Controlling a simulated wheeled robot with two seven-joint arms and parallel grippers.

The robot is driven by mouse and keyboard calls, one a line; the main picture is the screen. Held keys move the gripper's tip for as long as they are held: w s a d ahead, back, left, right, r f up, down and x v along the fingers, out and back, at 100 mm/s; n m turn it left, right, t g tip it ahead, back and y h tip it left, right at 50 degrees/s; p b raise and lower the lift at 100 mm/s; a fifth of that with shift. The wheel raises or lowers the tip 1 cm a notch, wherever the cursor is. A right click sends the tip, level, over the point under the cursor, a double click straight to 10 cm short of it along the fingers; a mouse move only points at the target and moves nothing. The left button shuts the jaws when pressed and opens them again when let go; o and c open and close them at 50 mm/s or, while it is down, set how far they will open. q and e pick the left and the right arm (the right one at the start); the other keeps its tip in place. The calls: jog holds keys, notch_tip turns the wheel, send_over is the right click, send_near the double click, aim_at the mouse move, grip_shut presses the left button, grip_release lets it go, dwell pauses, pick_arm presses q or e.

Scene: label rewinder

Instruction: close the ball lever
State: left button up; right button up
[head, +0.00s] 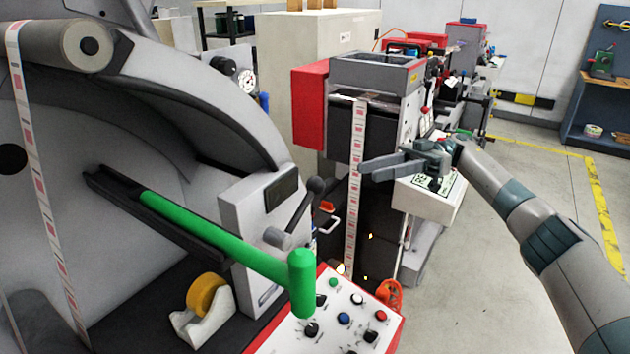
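A dark grey lever with a round ball end (316,185) stands up at a slant from a grey pivot on the side of a light grey box (245,215), left of the picture's middle. A green bar (215,235) with a thick upright green end passes in front of and below it. My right gripper (366,172) is to the right of the ball, apart from it, with its fingers pointing left. Its two fingers look parted, with nothing seen between them. My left gripper is not in view.
A control panel (330,318) with several coloured buttons lies below the green bar. A tape dispenser (203,308) stands left of it. A label strip (354,200) hangs behind my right gripper. A red and grey machine (312,105) stands behind. Open floor lies at right.

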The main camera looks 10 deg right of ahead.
aim_at(315, 182)
jog(key=s+a+p, duration=0.1)
jog(key=a+p, duration=0.1)
jog(key=a, duration=0.2)
jog(key=s+a+p, duration=0.1)
jog(key=a+p, duration=0.1)
jog(key=a, duration=0.3)
jog(key=a+p, duration=0.2)
jog(key=a, duration=0.2)
jog(key=shift+s+a+r, duration=0.15)
jog(key=shift+s+a, duration=0.15)
jog(key=shift+s, duration=0.1)
jog(key=shift+a+p, duration=0.45)
jog(key=shift+a, duration=0.05)
jog(key=shift+c, duration=0.2)
grip_shut()
